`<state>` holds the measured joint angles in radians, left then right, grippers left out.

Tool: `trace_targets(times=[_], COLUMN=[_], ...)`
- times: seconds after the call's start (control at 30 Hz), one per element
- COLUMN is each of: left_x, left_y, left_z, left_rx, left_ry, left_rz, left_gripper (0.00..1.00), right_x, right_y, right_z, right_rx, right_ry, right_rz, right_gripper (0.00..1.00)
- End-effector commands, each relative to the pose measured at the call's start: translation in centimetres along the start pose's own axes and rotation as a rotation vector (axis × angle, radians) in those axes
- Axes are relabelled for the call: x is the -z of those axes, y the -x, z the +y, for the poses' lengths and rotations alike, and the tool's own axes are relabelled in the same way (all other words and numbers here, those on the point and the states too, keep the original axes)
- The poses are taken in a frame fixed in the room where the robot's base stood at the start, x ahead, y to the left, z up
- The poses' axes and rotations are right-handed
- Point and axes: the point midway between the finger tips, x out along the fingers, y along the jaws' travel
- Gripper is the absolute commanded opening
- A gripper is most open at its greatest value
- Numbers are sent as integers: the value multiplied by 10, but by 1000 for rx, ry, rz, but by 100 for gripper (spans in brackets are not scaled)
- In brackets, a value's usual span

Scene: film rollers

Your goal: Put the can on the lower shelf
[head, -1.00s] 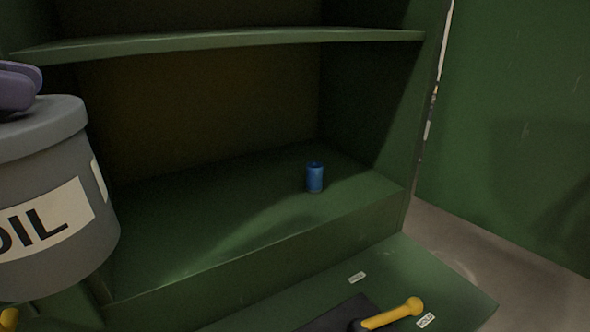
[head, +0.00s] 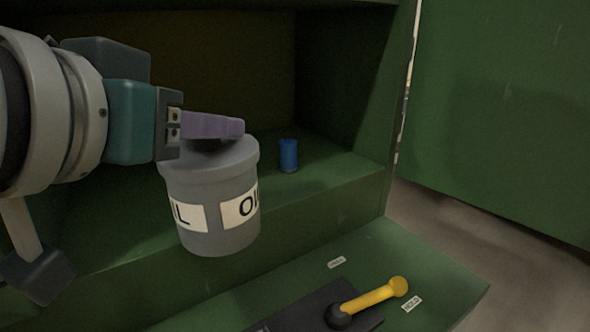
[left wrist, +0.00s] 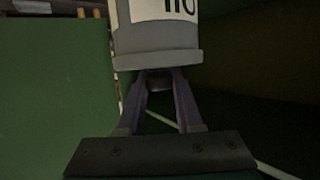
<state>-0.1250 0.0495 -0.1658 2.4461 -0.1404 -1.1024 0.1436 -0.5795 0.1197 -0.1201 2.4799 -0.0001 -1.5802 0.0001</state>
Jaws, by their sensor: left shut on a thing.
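The can is a grey cylinder with white OIL labels (head: 212,231), seen at the centre left of the head view. My left gripper (head: 236,127) comes in from the left and its purple fingers are shut on the top of the can. The can hangs upright in front of the lower shelf (head: 335,185) of the green cabinet. In the left wrist view the can (left wrist: 157,45) shows upside down beyond the fingers (left wrist: 160,88). What the fingers grip on its top is mostly hidden. My right gripper is not in view.
A small blue canister (head: 288,156) stands on the lower shelf, right of the can. A yellow-handled lever (head: 372,299) sticks up from the panel below. An open green door (head: 500,110) stands at the right. Shelf room behind the can is partly hidden.

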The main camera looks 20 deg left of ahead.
Motion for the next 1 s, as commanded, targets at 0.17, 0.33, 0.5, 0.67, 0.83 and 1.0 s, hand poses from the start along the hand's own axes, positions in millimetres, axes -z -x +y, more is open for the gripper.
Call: trace_targets(times=[0.17, 0.33, 0.5, 0.67, 0.83, 1.0], left_x=[5, 11, 23, 33, 43, 50], left_y=[1, -8, -35, -64, -92, -113], left_z=[-1, -16, -54, -91, -127, -155], left_rx=[77, 104, 108, 106, 105, 104], left_ry=[28, 28, 28, 30, 30, 31], left_rz=[4, 1, 2, 1, 0, 1], left_gripper=[0, 0, 0, 0, 0, 0], right_x=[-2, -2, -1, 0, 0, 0], right_y=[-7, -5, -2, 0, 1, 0], right_z=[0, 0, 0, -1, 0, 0], right_rx=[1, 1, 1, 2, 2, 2], right_ry=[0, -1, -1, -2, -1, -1], right_rz=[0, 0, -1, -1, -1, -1], right_gripper=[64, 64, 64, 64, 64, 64])
